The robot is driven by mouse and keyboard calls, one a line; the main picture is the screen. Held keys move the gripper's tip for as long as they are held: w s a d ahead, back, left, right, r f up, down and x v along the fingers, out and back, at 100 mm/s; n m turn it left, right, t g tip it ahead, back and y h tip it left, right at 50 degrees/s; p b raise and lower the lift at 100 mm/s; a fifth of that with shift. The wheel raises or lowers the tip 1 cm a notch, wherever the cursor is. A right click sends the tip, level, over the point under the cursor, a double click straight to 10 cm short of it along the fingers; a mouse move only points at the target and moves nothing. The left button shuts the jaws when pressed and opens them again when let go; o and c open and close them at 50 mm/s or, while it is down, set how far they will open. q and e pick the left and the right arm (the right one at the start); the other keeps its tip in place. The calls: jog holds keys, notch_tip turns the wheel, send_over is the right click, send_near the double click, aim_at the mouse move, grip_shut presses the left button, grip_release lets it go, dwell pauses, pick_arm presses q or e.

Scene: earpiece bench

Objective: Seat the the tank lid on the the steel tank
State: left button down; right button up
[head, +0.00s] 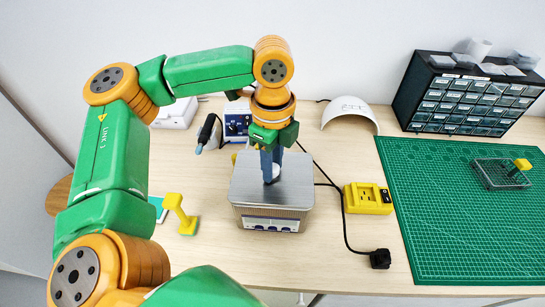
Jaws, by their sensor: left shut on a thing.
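The tank lid (297,185) is a flat grey plate with a small knob at its middle. My left gripper (271,172) points straight down and is shut on that knob. The steel tank (272,222), a box with controls on its front, is directly under the lid. The lid covers the tank's top, so its opening is hidden. The lid looks level and roughly lined up with the tank. I cannot tell whether it rests on the rim or hangs just above it. My right gripper is not in view.
A yellow socket box (368,198) and a black plug (380,258) with its cable lie right of the tank. A yellow stand (180,213) is at left. Behind are a white device (237,121) and a white curved shell (350,112). The green mat (450,225) is mostly clear.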

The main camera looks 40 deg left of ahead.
pick_arm(q)
jog(key=c, duration=0.5)
grip_release()
